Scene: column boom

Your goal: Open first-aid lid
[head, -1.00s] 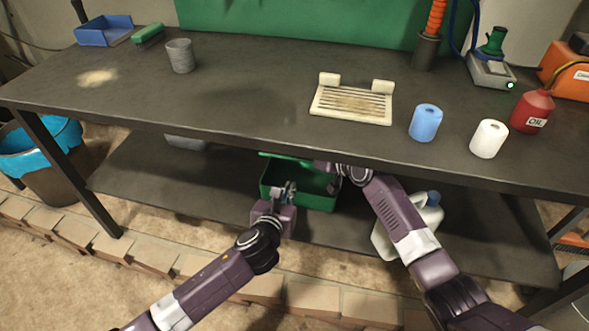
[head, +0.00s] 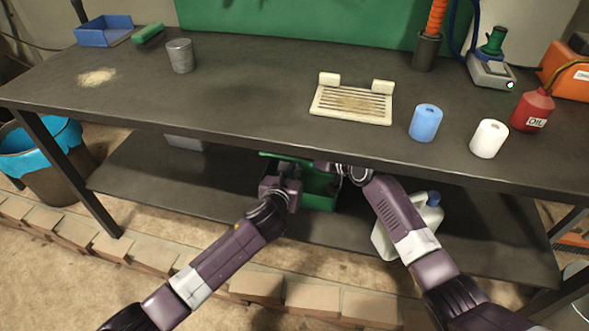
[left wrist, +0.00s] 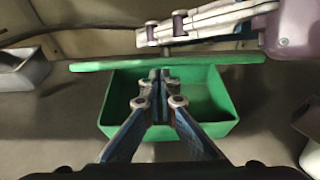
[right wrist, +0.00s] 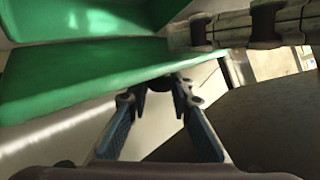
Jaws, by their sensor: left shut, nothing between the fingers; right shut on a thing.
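The green first-aid box (head: 320,203) stands on the lower shelf, partly behind my left gripper (head: 290,170). In the left wrist view, the open box (left wrist: 215,98) shows an empty-looking inside, with its green lid (left wrist: 100,66) raised as a thin strip across the far side. My left gripper (left wrist: 160,76) is shut and empty, its tips over the box opening. My right gripper (left wrist: 152,36) is above the lid. In the right wrist view its tips (right wrist: 165,88) meet at the edge of the lid (right wrist: 75,85); it is shut on the lid, the exact contact partly hidden.
The table top (head: 230,100) overhangs the shelf (head: 145,190) close above both grippers. A pale jug (head: 385,240) stands right of the box, behind my right arm. A grey bin (left wrist: 22,75) is at the left.

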